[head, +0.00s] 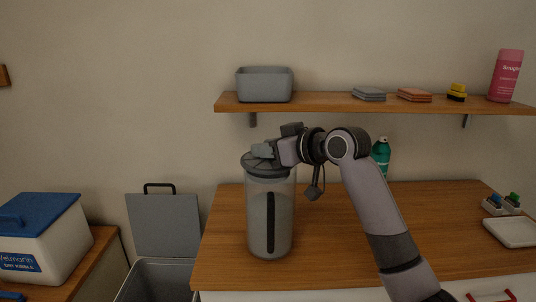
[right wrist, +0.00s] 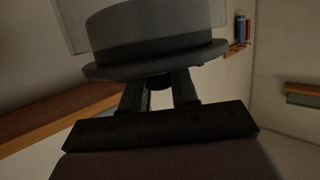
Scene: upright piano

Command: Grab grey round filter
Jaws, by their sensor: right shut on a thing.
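A tall clear canister (head: 286,215) with a dark vertical strip stands upright on the wooden counter. The grey round filter (head: 258,163) is at its top, with a wide rim and a raised part. My right gripper (head: 272,152) is at this top part, shut on it. In the right wrist view the filter (right wrist: 155,42) fills the upper middle, its flat rim close to the fingers (right wrist: 160,84). A see-through wall shows around its narrower body. The exact grip point is partly hidden. My left gripper is out of view.
A wooden shelf (head: 330,104) above holds a grey bin (head: 265,86), folded cloths and a pink bottle (head: 506,76). A green bottle (head: 382,155) stands behind my arm. A grey open-lidded bin (head: 163,225) is left of the counter (head: 340,245). The counter's middle is clear.

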